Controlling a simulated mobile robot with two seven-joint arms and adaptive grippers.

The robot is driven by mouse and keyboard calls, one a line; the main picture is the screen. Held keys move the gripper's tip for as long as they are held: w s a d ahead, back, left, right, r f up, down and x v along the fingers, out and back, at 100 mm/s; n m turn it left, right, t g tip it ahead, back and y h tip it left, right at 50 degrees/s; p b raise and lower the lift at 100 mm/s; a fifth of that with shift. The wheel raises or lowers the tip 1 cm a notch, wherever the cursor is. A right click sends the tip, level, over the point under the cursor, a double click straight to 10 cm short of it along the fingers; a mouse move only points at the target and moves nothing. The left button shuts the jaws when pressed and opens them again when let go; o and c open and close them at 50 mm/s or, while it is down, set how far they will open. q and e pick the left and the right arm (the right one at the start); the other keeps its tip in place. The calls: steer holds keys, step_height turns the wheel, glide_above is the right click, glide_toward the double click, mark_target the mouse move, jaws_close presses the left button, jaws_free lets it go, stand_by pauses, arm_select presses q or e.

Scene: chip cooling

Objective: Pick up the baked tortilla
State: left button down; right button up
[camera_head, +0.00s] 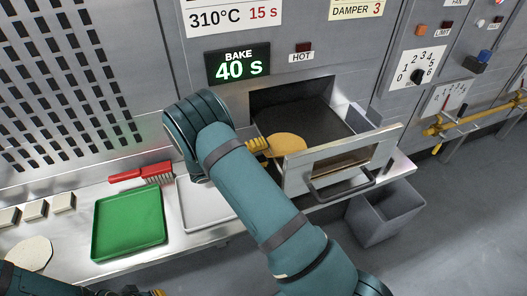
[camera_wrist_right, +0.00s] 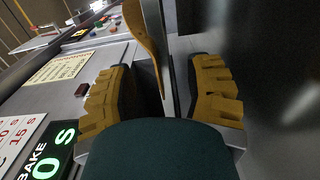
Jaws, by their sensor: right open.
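The baked tortilla (camera_head: 287,145), a golden-tan disc, lies at the left front of the dark oven drawer (camera_head: 312,120), which is pulled open. My right gripper (camera_head: 259,146) is at the drawer's left side, its yellow fingers at the tortilla's left edge; my wrist partly hides them. In the right wrist view the gripper (camera_wrist_right: 165,98) is open. The tortilla (camera_wrist_right: 152,42) shows nearly edge-on there, reaching into the gap between the fingers; I cannot tell whether it touches either. Of my left gripper only a small yellow tip (camera_head: 158,293) shows at the bottom edge.
A green tray (camera_head: 128,222) and a pale tray (camera_head: 203,205) lie on the metal counter. A red brush (camera_head: 145,174) lies behind them. A pale round tortilla (camera_head: 32,254) is at the left. A grey bin (camera_head: 385,212) stands below the drawer. The display reads BAKE 40 s.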

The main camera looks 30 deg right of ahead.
steer(key=shift+s+d, duration=0.1)
steer(key=shift+d, duration=0.15)
steer(key=shift+o, duration=0.3)
jaws_close()
steer(key=shift+r+p, duration=0.85)
steer(key=shift+r, duration=0.5)
steer(key=shift+f, duration=0.1)
steer(key=w+a+r, duration=0.1)
steer(key=a+r, duration=0.1)
steer(key=a, duration=0.5)
steer(key=w+a+r, duration=0.2)
steer(key=a+r, duration=0.1)
steer(key=a, duration=0.3)
steer(key=shift+w+a, duration=0.15)
steer(key=shift+a, duration=0.2)
